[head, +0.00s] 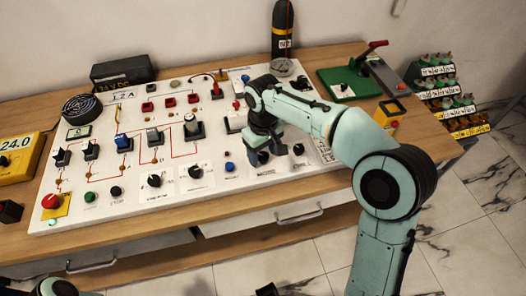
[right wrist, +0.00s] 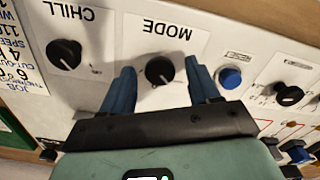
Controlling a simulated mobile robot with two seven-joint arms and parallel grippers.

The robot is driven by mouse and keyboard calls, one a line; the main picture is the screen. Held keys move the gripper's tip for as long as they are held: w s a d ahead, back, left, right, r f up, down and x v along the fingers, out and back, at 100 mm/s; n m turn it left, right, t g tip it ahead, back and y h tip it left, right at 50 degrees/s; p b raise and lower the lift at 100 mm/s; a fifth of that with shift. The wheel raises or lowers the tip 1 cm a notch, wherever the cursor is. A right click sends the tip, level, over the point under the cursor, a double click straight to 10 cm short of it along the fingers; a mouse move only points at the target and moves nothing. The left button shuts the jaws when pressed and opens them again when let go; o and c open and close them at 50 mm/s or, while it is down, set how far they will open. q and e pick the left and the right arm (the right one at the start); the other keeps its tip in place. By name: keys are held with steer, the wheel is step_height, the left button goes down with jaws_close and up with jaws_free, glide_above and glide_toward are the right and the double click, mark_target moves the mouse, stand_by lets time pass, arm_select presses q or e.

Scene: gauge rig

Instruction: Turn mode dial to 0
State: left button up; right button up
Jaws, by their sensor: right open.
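The mode dial (right wrist: 160,70) is a round black knob with a pale pointer mark, on a white panel plate labelled MODE. The wrist view shows it upside down. My right gripper (right wrist: 161,84) is open, with one blue finger on each side of the dial and a visible gap to each. In the head view my right gripper (head: 265,148) is over the lower right of the white panel (head: 215,180), and the dial is largely hidden by it. I cannot make out the scale or the dial's reading.
The black CHILL dial (right wrist: 64,54) and a blue button (right wrist: 229,77) flank the mode dial. A red mushroom button (head: 50,201) is at the panel's left end. A green jig (head: 347,84) stands at the right. Drawers are below the table edge.

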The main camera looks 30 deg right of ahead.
steer(key=c, duration=1)
steer(key=shift+c, duration=0.2)
steer(key=m+p, duration=0.2)
steer(key=m, duration=0.2)
steer(key=shift+r+m, duration=0.1)
steer(key=shift+m, duration=0.2)
steer(key=shift+m+p, duration=0.7)
steer(key=shift+m, duration=1.9)
steer(key=o, duration=1)
